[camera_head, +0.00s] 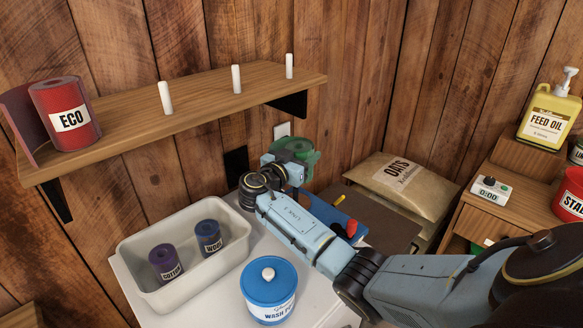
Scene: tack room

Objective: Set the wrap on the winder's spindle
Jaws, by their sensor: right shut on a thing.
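My right gripper (290,168) is shut on a green wrap (304,157) and holds it up in the middle of the view, near the wall. The gripper's body hides part of the wrap. A blue device with a red knob (351,228), probably the winder, lies behind my right forearm. The forearm covers much of it, and I cannot make out its spindle. My left gripper is not in view.
Below, a tray (187,292) holds a purple roll (165,263) and a navy roll (208,238). A blue-lidded tub (268,290) stands beside it. An oats sack (400,183) lies behind.

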